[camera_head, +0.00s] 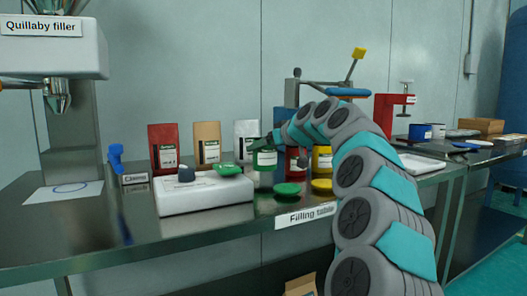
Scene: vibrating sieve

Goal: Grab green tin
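The green tin (264,160), with a white label, stands toward the back of the steel filling table (140,232). A red tin (293,160) and a yellow tin (322,158) stand to its right, partly behind my arm. My arm reaches in from the right and bends down to the left. My gripper (268,142) is small and dark in the head view, at the top of the green tin. Its fingers blend with the tin's rim, so I cannot tell whether they touch or grip it.
A green lid (287,189) and a yellow lid (321,185) lie before the tins. A white box-like device (205,195), with a green item (228,169) on it, stands left. Pouches (207,143) stand behind. A red press (393,112) is at right. The table's front left is clear.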

